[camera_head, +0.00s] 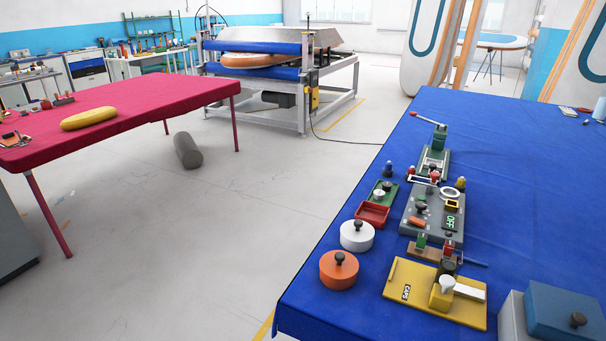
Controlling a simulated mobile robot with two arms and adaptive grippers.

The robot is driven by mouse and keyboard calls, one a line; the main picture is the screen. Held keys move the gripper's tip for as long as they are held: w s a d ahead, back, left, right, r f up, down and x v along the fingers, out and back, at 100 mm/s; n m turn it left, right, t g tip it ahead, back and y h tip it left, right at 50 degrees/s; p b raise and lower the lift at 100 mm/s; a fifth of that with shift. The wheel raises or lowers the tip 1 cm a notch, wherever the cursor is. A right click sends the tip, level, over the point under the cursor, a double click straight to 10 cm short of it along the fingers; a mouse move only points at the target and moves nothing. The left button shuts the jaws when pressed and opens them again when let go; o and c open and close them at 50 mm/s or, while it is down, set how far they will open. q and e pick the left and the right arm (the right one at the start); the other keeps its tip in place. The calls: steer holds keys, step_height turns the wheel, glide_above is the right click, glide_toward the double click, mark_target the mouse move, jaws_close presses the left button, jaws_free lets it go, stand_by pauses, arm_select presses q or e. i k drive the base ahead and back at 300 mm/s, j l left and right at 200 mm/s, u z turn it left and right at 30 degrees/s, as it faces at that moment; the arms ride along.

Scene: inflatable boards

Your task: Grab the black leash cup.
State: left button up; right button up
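Several small things stand on the blue-covered table (540,200) at the right. A small dark round piece (447,265) shows at the back of the yellow board (405,285), partly hidden by a yellow block with a pale lever (462,287). It may be the black leash cup, but it is too small to tell. Another small dark piece (421,208) sits on the grey fixture (432,225) behind. Neither of my grippers is in view.
An orange lidded pot (338,274), a white lidded pot (356,238) and a red tray (372,214) line the table's left edge. A blue-lidded box (560,305) stands at the front right.

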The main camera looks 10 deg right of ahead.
mark_target(388, 187)
steer(key=i+j+u, duration=0.3)
steer(key=u, duration=0.15)
steer(key=i+j+u, duration=0.15)
steer(key=i+u, duration=0.6)
steer(key=u, duration=0.15)
steer(key=i+z, duration=0.35)
steer(key=i+j+z, duration=0.25)
steer(key=i+z, duration=0.15)
steer(key=i+l+z, duration=0.1)
steer(key=z, duration=0.3)
steer(key=i+z, duration=0.55)
steer(key=z, duration=0.25)
steer(key=i+j+z, duration=0.1)
steer(key=i+z, duration=0.15)
steer(key=z, duration=0.15)
steer(key=i+j+z, duration=0.15)
steer(key=z, duration=0.25)
steer(key=i, duration=0.05)
